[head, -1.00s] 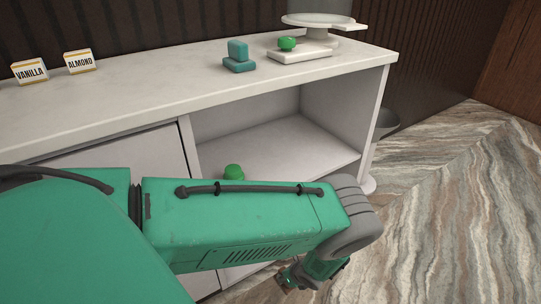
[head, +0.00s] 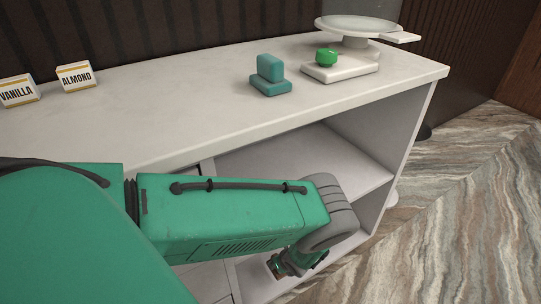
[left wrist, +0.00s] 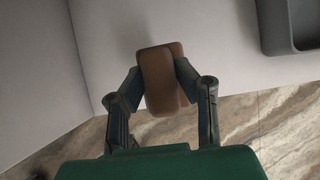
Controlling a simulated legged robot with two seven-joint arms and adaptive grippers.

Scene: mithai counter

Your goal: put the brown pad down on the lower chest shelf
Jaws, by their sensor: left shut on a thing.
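The brown pad (left wrist: 157,70) is held between the fingers of my left gripper (left wrist: 162,88) in the left wrist view. The jaws are shut on it. A pale surface of the chest (left wrist: 215,55) lies behind the pad; I cannot tell whether they touch. In the head view my left gripper (head: 285,268) hangs below the arm in front of the lower chest shelf (head: 250,284), which is largely hidden by my arm. The pad cannot be made out there. My right gripper is not in view.
The upper shelf (head: 325,163) shows bare behind my arm. The counter top (head: 190,115) carries a teal block on a base (head: 270,75), a green knob on a white slab (head: 327,58), and a scale (head: 355,27). A dark grey bin (left wrist: 272,30) is near the pad in the wrist view.

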